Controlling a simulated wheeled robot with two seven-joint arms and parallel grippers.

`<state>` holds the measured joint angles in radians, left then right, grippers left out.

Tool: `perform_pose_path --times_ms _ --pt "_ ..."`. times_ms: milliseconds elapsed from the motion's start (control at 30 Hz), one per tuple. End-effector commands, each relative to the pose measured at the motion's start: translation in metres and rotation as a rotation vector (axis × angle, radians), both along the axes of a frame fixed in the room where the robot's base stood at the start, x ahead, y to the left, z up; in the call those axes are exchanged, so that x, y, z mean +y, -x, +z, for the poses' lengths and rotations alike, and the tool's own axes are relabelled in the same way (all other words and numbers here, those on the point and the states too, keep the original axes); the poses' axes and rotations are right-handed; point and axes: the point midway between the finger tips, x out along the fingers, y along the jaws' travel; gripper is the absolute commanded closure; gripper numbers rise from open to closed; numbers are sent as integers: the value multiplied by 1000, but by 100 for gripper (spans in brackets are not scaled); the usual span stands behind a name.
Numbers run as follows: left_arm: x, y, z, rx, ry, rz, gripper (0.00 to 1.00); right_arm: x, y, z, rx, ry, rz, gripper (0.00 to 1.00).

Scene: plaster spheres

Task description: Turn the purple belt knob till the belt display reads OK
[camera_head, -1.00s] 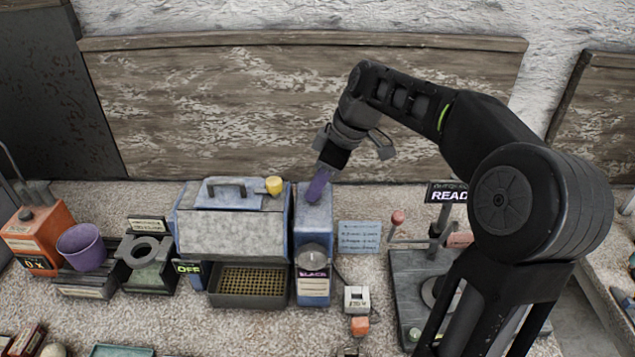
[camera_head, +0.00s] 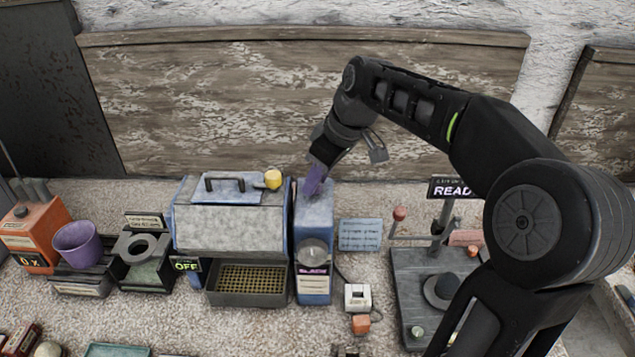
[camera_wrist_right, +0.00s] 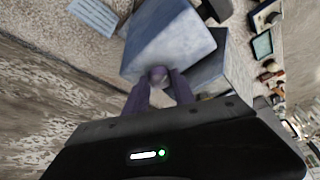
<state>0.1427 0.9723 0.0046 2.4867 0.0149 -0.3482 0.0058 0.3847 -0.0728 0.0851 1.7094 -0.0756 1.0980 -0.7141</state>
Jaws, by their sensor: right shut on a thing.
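The belt unit is a narrow blue box (camera_head: 313,222) with a grey dial (camera_head: 314,252) on its front. The belt display (camera_head: 314,270) below the dial has purple lettering that seems to read SLACK. The purple belt knob (camera_wrist_right: 158,73) is on the box's top in the right wrist view. My right gripper (camera_wrist_right: 158,84) is shut on it, with a purple finger at each side. In the head view my right gripper (camera_head: 314,188) comes down tilted onto the box top and hides the knob. My left gripper is not in view.
A blue-grey machine with a yellow knob (camera_head: 273,179) stands directly left of the box, its small display (camera_head: 186,265) reading OFF. A blue notice (camera_head: 360,235) lies to the right. A stand with a READ-labelled sign (camera_head: 451,189) is further right. A wooden board (camera_head: 250,100) backs the bench.

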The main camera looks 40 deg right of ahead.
Motion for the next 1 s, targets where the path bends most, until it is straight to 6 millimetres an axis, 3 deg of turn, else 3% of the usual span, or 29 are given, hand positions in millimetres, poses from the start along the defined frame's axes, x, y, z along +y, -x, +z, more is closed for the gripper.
perform_pose_path --times_ms 500,1000 --pt "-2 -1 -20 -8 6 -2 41 4 0 -1 -3 1 -411 100" --pt "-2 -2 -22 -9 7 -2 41 4 0 0 0 0 -535 100"
